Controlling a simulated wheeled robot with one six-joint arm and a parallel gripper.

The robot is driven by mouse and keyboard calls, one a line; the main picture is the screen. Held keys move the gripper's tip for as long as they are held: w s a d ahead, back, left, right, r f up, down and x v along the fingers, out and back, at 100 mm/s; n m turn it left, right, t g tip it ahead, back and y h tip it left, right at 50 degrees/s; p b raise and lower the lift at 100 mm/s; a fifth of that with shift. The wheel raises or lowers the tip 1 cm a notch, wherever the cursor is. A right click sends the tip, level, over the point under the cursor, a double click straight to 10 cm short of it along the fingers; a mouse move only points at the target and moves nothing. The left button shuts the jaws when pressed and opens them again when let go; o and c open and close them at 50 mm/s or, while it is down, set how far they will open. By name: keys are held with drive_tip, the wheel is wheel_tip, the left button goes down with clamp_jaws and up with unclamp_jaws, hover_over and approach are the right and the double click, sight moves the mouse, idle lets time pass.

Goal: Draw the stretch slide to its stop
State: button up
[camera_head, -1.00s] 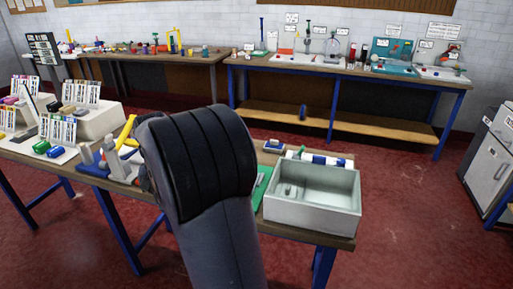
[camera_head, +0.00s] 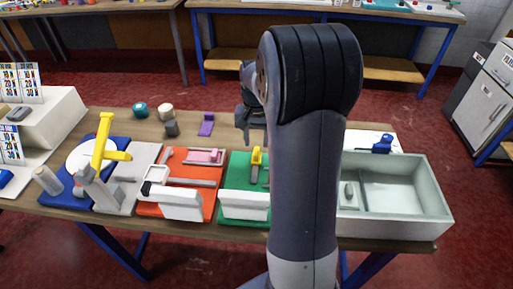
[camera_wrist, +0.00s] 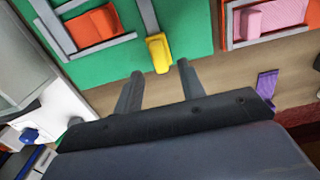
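A green board (camera_head: 234,176) lies on the bench and bears a yellow block (camera_head: 256,158) on a grey rail. In the wrist view the yellow block (camera_wrist: 158,52) sits at the green board's (camera_wrist: 190,30) edge. I cannot tell from any label whether this is the stretch slide. To its left in the head view, an orange-red board (camera_head: 178,205) carries a pink block (camera_head: 205,156) in a frame. My gripper (camera_wrist: 160,70) is open and empty, its two fingers apart just short of the yellow block. It also shows above the bench in the head view (camera_head: 251,138).
A pale open bin (camera_head: 405,230) stands right of my arm. A blue board (camera_head: 70,190) with a yellow lever (camera_head: 104,145) is at the left. Small loose pieces, including a purple one (camera_head: 206,124), lie along the bench's far side.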

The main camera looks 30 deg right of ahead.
sight(257, 150)
drive_tip(key=shift+s+f, duration=0.1)
drive_tip(key=shift+f, duration=1.95)
drive_tip(key=shift+c, duration=0.2)
clamp_jaws()
